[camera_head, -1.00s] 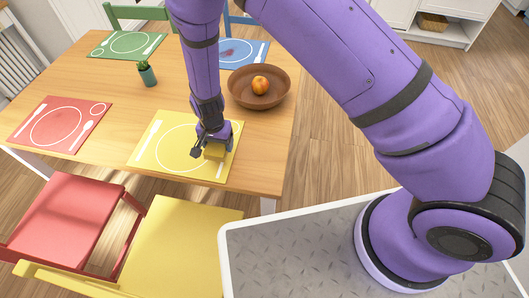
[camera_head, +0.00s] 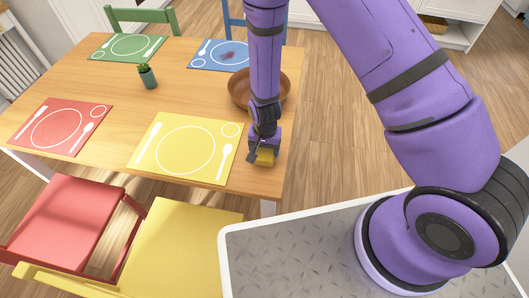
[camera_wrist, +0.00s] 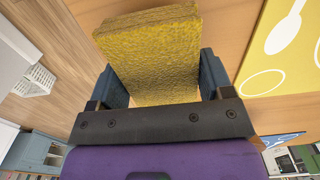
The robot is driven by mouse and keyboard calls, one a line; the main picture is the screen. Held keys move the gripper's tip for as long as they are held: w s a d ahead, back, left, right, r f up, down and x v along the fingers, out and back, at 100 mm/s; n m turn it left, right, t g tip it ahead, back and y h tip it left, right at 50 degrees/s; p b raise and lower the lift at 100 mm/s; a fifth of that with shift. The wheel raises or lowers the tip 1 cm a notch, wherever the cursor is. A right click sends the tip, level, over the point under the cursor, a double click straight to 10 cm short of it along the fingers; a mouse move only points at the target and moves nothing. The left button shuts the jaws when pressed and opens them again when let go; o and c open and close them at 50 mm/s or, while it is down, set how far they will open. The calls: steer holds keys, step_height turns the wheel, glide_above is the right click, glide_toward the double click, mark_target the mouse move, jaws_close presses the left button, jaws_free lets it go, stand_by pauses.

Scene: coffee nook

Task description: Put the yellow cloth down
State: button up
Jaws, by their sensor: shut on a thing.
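The yellow cloth (camera_head: 265,156) is a small folded block between the fingers of my gripper (camera_head: 262,150). In the wrist view the cloth (camera_wrist: 155,55) fills the space between the two grey-blue fingers of my gripper (camera_wrist: 158,82), which are shut on it. In the head view the gripper points down over the right edge of the wooden table (camera_head: 200,198), just right of the yellow placemat (camera_head: 187,148). I cannot tell whether the cloth touches the table.
A brown bowl (camera_head: 240,90) stands behind my gripper, partly hidden by my arm. Yellow (camera_head: 180,240) and red (camera_head: 65,215) chairs stand in front.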

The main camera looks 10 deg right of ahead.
steer(key=shift+f, duration=1.3)
steer(key=o, duration=1.1)
steer(key=shift+f, duration=0.1)
step_height(320, 180, up, 13)
steer(key=shift+w+f, duration=0.1)
steer(key=shift+f, duration=0.05)
steer(key=s+d+r+n+t+y, duration=0.1)
steer(key=d+r, duration=0.4)
steer(key=r, duration=0.9)
steer(key=s+d+r+n+t, duration=0.1)
steer(key=d+r, duration=0.3)
steer(key=r, duration=0.9)
steer(key=s+d+r+t, duration=0.1)
steer(key=s+d+r, duration=0.2)
steer(key=s, duration=0.3)
steer(key=s+d+r+n+t, duration=0.1)
steer(key=s+d+r, duration=0.3)
steer(key=s+r, duration=0.2)
steer(key=s+d+r+n+t+h, duration=0.1)
steer(key=s+d+r, duration=0.2)
steer(key=s+r, duration=0.2)
steer(key=shift+s+d+r, duration=0.2)
steer(key=shift+s+d, duration=0.1)
steer(key=shift+s, duration=0.1)
